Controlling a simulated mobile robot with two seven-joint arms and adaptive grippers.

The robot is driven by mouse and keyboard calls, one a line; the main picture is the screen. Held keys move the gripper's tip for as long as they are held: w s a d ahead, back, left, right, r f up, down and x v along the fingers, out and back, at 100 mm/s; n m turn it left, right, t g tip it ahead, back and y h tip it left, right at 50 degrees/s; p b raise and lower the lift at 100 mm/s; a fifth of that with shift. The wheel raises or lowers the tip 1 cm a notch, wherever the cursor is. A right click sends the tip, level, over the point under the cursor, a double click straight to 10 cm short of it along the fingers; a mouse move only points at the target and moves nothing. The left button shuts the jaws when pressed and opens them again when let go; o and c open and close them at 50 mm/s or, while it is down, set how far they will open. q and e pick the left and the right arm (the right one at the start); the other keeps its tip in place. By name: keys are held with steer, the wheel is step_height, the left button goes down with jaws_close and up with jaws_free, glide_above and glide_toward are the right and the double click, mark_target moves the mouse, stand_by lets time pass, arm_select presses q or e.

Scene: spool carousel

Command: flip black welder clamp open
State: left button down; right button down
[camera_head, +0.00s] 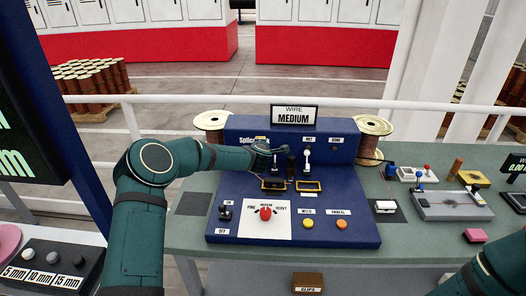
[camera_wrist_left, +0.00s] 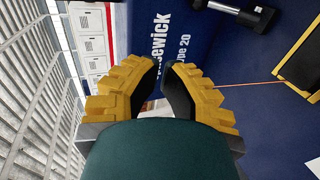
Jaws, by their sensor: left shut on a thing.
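The blue welder (camera_head: 236,177) stands on the bench with a sloped panel and two small yellow-edged frames at its middle. My left gripper (camera_head: 277,153) reaches in from the left, low over the upper panel, beside the levers above these frames. In the left wrist view its two yellow fingers (camera_wrist_left: 163,72) are close together; what lies between them is hidden. A dark lever with a silver end (camera_wrist_left: 238,15) lies beyond the fingers. I cannot tell for certain whether it is the black clamp. A yellow frame (camera_wrist_left: 298,60) is to its right. My right gripper is not seen.
A white-handled lever (camera_head: 307,157) stands right of a black post (camera_head: 291,165). Wire spools (camera_head: 211,121) (camera_head: 372,127) flank the welder. A red knob (camera_head: 265,213) and buttons sit on the front panel. A thin orange wire (camera_wrist_left: 262,84) runs to the yellow frame.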

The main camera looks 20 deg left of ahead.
arm_select(q)
steer(key=s+r, duration=0.1)
steer(key=r, duration=0.1)
steer(key=s+d+r, duration=0.1)
steer(key=s+r, duration=0.1)
steer(key=shift+a, duration=0.1)
steer(key=shift+s, duration=0.1)
steer(key=shift+f, duration=0.1)
stand_by(0.3)
